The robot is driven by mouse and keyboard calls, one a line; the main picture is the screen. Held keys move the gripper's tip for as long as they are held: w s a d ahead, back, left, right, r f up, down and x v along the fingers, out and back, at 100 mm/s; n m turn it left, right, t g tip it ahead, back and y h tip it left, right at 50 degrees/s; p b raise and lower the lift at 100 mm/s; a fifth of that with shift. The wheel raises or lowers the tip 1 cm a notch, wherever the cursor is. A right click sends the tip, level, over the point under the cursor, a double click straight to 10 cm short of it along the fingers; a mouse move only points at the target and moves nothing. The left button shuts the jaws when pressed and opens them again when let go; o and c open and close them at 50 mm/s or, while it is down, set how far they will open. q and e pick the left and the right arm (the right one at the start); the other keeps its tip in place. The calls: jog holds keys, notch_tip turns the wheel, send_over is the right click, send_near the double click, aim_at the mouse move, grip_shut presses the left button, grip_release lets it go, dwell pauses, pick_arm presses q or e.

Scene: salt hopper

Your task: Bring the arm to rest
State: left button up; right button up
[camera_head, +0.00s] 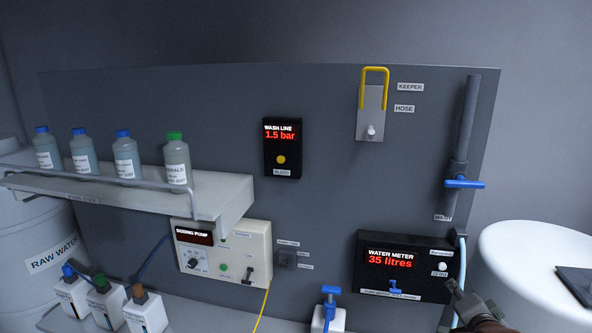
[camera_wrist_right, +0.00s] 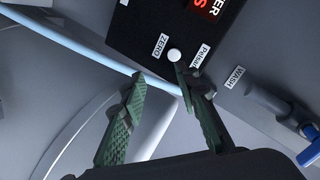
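My right gripper (camera_head: 455,290) is at the lower right of the head view, just below and right of the water meter box (camera_head: 372,273), which reads 35 litres. In the right wrist view my right gripper (camera_wrist_right: 160,76) has its two green fingers apart with nothing between them. The tip of one finger appears close to the white button (camera_wrist_right: 174,55) by the ZERO label; I cannot tell whether they touch. My left gripper is not in view.
A light blue hose (camera_wrist_right: 80,45) passes near the fingers. A pipe with a blue valve handle (camera_head: 464,183) is above, and a white tank (camera_head: 530,250) stands at right. A shelf (camera_head: 130,200) with several bottles juts out at left.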

jog(key=s+a+f+n+g, duration=0.15)
jog(key=s+f, duration=0.25)
jog(key=f, duration=0.5)
jog(key=s+f+n+g+y, duration=0.1)
jog(key=s+f+n+g, duration=0.3)
jog(key=f, duration=0.6)
jog(key=s+a+f+n+t, duration=0.1)
jog(key=s+f+n, duration=0.1)
jog(key=s+f, duration=0.5)
jog(key=s+a+f+n+g+y, duration=0.1)
jog(key=s+a+f+n+g, duration=0.15)
jog(key=s+f, duration=0.7)
jog(key=s+a+f+n+g+y, duration=0.1)
jog(key=s+a+f+n+g, duration=0.15)
jog(key=s+f, duration=0.75)
notch_tip(320, 180, down, 30)
jog(key=s+a+n+g+b, duration=0.1)
jog(key=s+g+b, duration=0.1)
jog(key=s+b, duration=0.15)
jog(key=s+f+b, duration=0.2)
jog(key=s+f, duration=0.7)
jog(key=f, duration=0.3)
jog(key=s+f+b, duration=0.2)
jog(key=s+f, duration=0.8)
jog(key=f, duration=0.2)
jog(key=shift+s+a+n+g, duration=0.25)
jog(key=shift+n+g, duration=0.2)
